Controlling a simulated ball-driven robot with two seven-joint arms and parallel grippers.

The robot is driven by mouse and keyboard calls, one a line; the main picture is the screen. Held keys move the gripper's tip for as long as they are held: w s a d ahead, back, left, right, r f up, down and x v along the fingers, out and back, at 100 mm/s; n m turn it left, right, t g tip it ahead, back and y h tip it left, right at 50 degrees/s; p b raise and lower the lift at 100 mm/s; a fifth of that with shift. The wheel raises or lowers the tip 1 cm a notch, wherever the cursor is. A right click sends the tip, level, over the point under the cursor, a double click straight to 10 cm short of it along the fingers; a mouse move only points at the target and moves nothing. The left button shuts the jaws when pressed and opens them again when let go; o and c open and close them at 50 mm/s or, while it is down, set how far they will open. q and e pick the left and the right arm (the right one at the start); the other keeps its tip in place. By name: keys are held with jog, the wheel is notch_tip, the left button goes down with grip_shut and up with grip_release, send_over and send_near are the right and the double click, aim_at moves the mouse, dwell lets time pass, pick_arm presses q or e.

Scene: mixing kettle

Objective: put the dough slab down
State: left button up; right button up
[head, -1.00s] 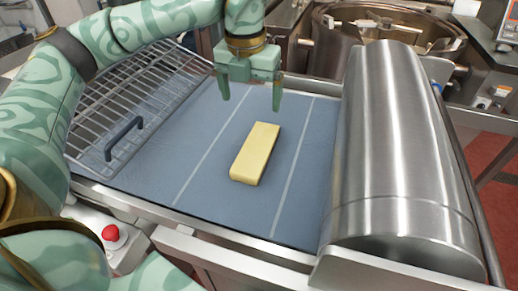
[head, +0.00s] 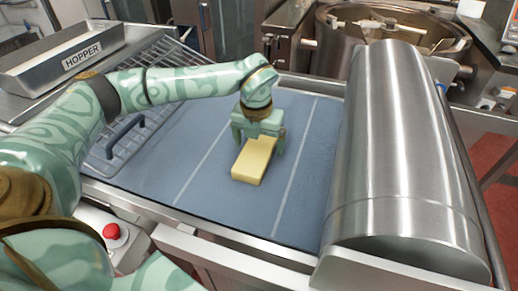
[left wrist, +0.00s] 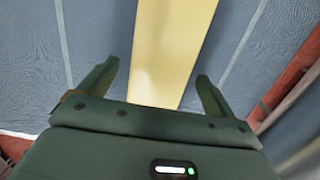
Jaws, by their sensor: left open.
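The dough slab (head: 252,162) is a pale yellow block lying flat on the blue-grey belt (head: 160,180), between two white lines. My left gripper (head: 258,146) is open and low over the far end of the slab, one finger on each side of it. In the left wrist view the slab (left wrist: 168,50) runs between the two spread fingers (left wrist: 155,85), with a gap on both sides. Contact between fingers and slab does not show. My right gripper is in neither view.
A large steel roller cover (head: 400,150) stands right of the belt. A wire grille (head: 125,140) with a dark handle lies at the left. A hopper (head: 75,60) is at the far left, a kettle (head: 395,35) behind. A red button (head: 112,231) sits at the front.

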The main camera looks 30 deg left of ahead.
pick_arm(q)
jog(key=shift+f, duration=0.3)
jog(key=shift+r, duration=0.1)
jog(key=c, duration=1.5)
